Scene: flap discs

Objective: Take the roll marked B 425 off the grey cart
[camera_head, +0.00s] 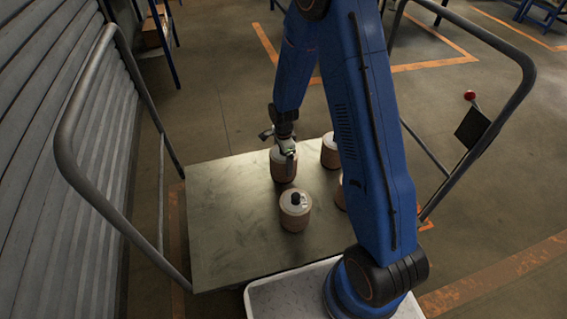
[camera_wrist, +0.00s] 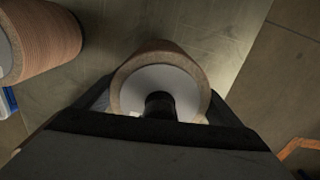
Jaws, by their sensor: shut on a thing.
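My gripper (camera_head: 285,147) is over the far part of the grey cart (camera_head: 225,225), at a brown roll with a pale top (camera_head: 284,168). In the wrist view the same roll (camera_wrist: 165,58) sits between the dark fingers, with a black knob (camera_wrist: 159,104) at its centre. My gripper is shut on this roll, which appears upright at the cart deck; I cannot tell whether it touches the deck. A nearer roll (camera_head: 295,211) stands on the cart with a small label on top. Another roll (camera_head: 330,152) stands to the right. No B 425 marking is readable.
A further roll (camera_head: 341,192) is partly hidden behind my blue arm. The cart has tall grey tube handles at left (camera_head: 75,130) and right (camera_head: 519,88). A ribbed shutter wall is at left. The cart's left part is bare.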

